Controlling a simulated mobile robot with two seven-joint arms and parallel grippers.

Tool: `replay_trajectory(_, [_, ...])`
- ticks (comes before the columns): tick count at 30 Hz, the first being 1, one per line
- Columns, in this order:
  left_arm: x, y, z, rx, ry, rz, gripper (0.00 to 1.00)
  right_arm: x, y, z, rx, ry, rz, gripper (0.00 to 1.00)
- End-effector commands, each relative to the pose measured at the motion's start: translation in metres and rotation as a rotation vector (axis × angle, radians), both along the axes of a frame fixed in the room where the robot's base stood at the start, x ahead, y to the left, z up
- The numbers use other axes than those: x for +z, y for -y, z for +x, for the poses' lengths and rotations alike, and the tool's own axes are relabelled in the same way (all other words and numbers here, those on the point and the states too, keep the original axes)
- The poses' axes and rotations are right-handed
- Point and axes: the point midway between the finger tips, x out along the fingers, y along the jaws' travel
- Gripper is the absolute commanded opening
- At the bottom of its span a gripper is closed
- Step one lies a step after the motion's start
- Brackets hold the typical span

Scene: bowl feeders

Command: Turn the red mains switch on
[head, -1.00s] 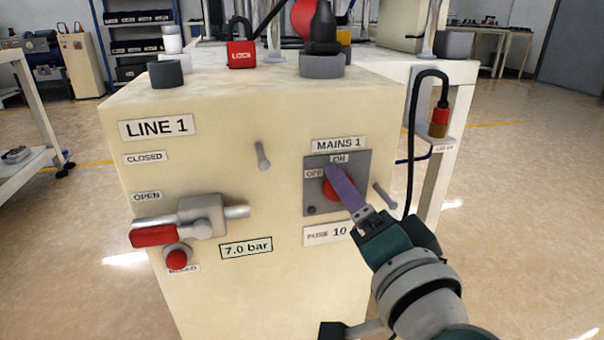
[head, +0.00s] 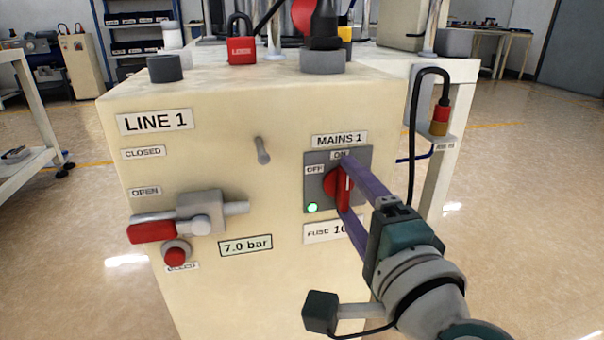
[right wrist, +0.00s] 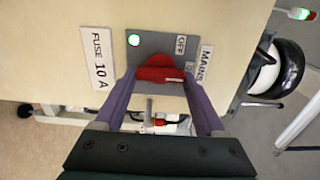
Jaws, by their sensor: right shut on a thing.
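The red mains switch (head: 331,184) sits on a grey plate (head: 311,193) under the MAINS 1 label, on the front of the cream cabinet. Its handle stands upright, toward the ON label (head: 340,155). A green lamp (head: 312,207) glows at the plate's lower left. My right gripper (head: 346,187) is shut on the switch handle, one purple finger above and one below. The right wrist view shows the red switch (right wrist: 162,61) between the fingertips, with the green lamp (right wrist: 134,40) lit. My left gripper is out of view.
On the cabinet front are a red-handled valve (head: 153,231), a red button (head: 176,252) and a projecting peg (head: 262,151). A red padlock (head: 241,50) stands on top. A black cable (head: 411,150) hangs right of the cabinet, near my right arm.

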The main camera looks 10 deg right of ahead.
Motion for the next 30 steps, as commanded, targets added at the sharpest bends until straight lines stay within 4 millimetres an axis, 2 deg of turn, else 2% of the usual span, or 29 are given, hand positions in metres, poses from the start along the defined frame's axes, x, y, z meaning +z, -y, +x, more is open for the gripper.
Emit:
replay_trajectory(11, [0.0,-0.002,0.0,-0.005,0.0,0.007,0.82,0.0,0.0,0.0,-0.001,0.0,0.014,0.17])
replay_trajectory(12, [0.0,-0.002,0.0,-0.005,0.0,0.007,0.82,0.0,0.0,0.0,-0.001,0.0,0.014,0.75])
replay_trajectory(15, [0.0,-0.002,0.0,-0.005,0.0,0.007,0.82,0.0,0.0,0.0,-0.001,0.0,0.013,0.85])
replay_trajectory(24, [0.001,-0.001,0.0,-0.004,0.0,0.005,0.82,0.0,0.0,-0.004,0.0,-0.001,0.009,0.85])
replay_trajectory(26, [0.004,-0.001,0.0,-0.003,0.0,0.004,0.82,0.001,0.0,-0.01,-0.001,-0.002,0.009,0.85])
replay_trajectory(30, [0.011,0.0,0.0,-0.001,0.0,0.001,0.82,0.001,0.001,-0.036,0.0,-0.004,0.008,0.85])
